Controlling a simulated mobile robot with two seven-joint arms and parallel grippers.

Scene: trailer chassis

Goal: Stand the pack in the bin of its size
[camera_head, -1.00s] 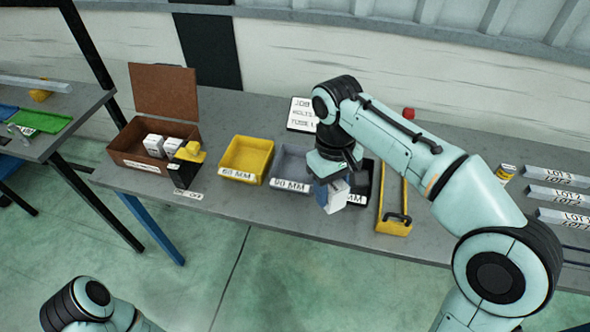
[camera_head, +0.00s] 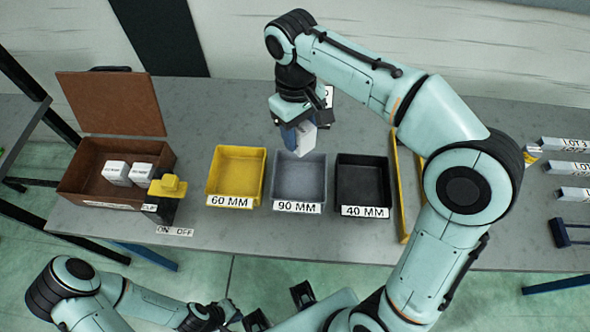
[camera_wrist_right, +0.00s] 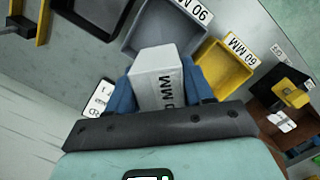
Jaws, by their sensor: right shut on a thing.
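My right gripper (camera_head: 300,128) is shut on a white pack (camera_head: 305,140), gripped between its blue fingers. The pack also shows in the right wrist view (camera_wrist_right: 158,75); its label ends in "0 MM" and the first digit is hidden. The pack is over the back part of the grey 90 MM bin (camera_head: 299,183), above it. The yellow 60 MM bin (camera_head: 235,178) stands to the left and the black 40 MM bin (camera_head: 363,185) to the right. All three look empty. My left gripper (camera_head: 228,312) is low at the front edge of the picture, its fingers unclear.
A brown open-lidded box (camera_head: 80,185) at the left holds two white packs (camera_head: 128,174). A black-and-yellow switch (camera_head: 166,188) stands beside it. A yellow-railed tray (camera_head: 402,190) lies right of the bins. Labelled lot bars (camera_head: 566,168) lie at the far right.

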